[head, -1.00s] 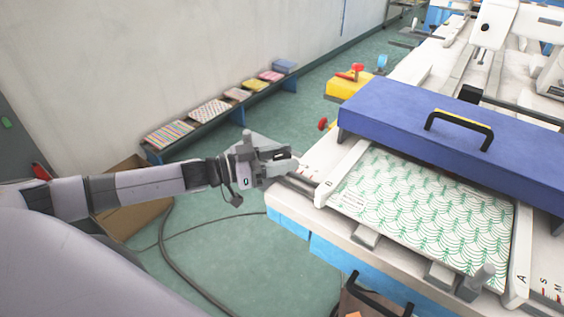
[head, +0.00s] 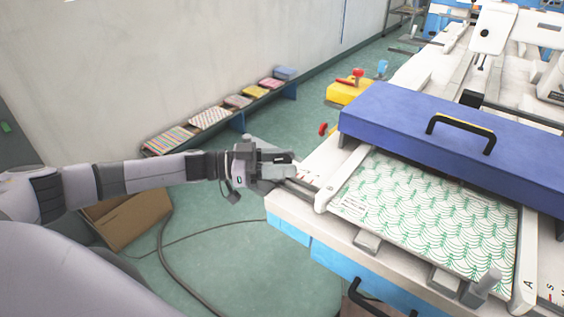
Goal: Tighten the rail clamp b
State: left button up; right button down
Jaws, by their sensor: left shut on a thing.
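My left gripper (head: 284,174) is at the left edge of the white table, beside the left end rail (head: 343,178) of the patterned panel. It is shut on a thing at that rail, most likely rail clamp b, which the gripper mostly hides. A grey bar (head: 303,189) runs from the gripper towards the rail's foot; I cannot tell whether it is part of the clamp. My right gripper is not in view.
A blue cover with a black handle (head: 400,125) lies across the table behind the green-patterned panel (head: 425,215). A red knob (head: 323,129) stands at the table's left edge. A low bench (head: 238,122) with fabric samples runs along the wall. A cable lies on the floor.

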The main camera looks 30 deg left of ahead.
pick_arm(q)
jog(key=o, duration=1)
jog(key=shift+b+v, duration=0.5)
jog(key=shift+v, duration=3.05)
